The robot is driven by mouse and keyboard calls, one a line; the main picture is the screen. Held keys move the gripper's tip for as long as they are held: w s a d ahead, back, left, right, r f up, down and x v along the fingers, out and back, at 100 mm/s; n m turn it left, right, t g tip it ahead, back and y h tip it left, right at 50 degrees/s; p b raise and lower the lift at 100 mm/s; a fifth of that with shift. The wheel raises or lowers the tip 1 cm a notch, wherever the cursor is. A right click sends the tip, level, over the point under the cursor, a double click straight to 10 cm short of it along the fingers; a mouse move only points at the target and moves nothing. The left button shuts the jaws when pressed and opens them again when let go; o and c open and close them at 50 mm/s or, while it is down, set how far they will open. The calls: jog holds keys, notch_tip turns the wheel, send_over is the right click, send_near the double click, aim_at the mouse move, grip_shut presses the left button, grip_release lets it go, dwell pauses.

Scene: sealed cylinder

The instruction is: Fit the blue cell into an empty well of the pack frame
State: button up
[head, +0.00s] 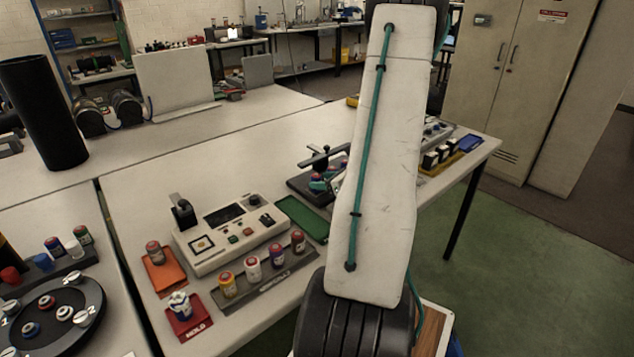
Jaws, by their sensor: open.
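No single cell is clearly the blue cell. A white cell with blue marks (180,305) stands on the red tray marked HOLD, at the front of the middle table. A blue-bodied cell (54,247) stands in the rack at the far left. A dark fixture (303,188) left of my arm holds several small round tops, some blue, red and green. It may be the pack frame, but its wells are too small and partly hidden to read. My arm link hides part of it. My gripper does not show.
A tester with a screen (228,232) stands mid-table, with a rack of several cells (264,286) before it. An orange tray (165,275) holds one cell. A green mat (302,218) lies bare. A round dark turntable (55,318) and black cylinder (44,112) stand left.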

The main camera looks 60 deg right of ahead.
jog(key=v, duration=0.9)
jog(key=w+a+r+n+g+y, duration=0.1)
jog(key=w+a+r+n+y, duration=0.3)
jog(key=a, duration=0.4)
jog(key=w+a+r+n+g+y, duration=0.1)
jog(key=w+a+r+n+y, duration=0.25)
jog(key=w+a+n, duration=0.35)
jog(key=s+a+r+n+g+y, duration=0.1)
jog(key=a+r+n+g, duration=0.3)
jog(key=a, duration=0.5)
jog(key=a+r+n+g+y, duration=0.1)
jog(key=a+r+n+g, duration=0.1)
jog(key=a+n, duration=0.45)
jog(key=s+a+r+n+g+h, duration=0.4)
jog(key=s+a+n+h, duration=0.4)
jog(key=s+a+n, duration=0.5)
jog(key=r+n, duration=0.1)
jog(key=n, duration=0.1)
jog(key=shift+s+n, duration=0.25)
jog(key=shift+n, duration=0.1)
jog(key=shift+r, duration=0.1)
